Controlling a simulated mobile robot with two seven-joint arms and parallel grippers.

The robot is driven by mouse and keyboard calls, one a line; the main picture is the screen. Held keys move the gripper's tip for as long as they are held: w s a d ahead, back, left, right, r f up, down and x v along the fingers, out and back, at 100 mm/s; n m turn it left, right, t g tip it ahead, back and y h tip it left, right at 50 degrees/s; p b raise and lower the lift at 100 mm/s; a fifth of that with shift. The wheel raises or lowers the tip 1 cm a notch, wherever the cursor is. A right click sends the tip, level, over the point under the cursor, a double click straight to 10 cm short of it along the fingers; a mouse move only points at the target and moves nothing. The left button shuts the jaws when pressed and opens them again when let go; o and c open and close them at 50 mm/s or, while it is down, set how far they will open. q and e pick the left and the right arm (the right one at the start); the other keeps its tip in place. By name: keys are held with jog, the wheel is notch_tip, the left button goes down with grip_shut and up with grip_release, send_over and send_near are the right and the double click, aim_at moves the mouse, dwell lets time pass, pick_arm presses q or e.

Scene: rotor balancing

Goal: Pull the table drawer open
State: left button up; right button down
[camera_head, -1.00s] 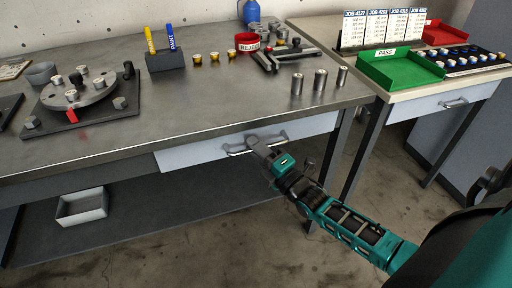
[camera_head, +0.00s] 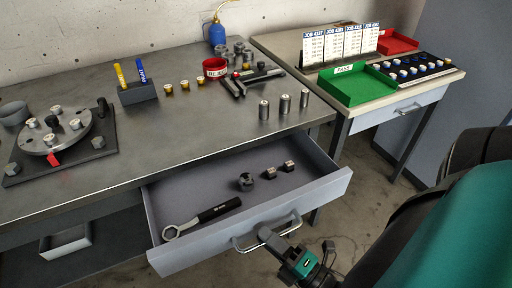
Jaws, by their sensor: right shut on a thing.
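The table drawer (camera_head: 195,249) is pulled well out from under the metal workbench (camera_head: 190,137). Its front panel faces the lower right, with a bar handle (camera_head: 240,246) on it. My right gripper (camera_head: 268,234) is at the handle, shut on it, with the arm coming from the lower right. Inside the drawer lie a wrench with a black grip (camera_head: 205,216), a dark round part (camera_head: 246,182) and two small metal parts (camera_head: 280,168). My left gripper is not in view.
On the bench are a rotor fixture (camera_head: 57,137), a marker holder (camera_head: 138,94), a red reject cup (camera_head: 215,68) and several metal cylinders (camera_head: 285,104). A side table to the right bears a green tray (camera_head: 352,87). A pale bin (camera_head: 66,243) sits on the lower shelf.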

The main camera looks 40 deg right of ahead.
pick_arm(q)
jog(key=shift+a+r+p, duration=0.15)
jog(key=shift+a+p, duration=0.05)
jog(key=shift+p, duration=0.1)
pick_arm(e)
jog(key=s, duration=0.2)
jog(key=s+a, duration=0.1)
jog(key=s, duration=0.1)
jog(key=shift+s, duration=0.25)
jog(key=c, duration=1.2)
grip_release()
jog(key=shift+o, duration=0.2)
pick_arm(q)
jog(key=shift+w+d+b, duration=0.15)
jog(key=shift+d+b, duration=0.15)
jog(key=shift+b, duration=0.5)
pick_arm(e)
jog(key=v, duration=1.2)
jog(key=shift+s, duration=0.4)
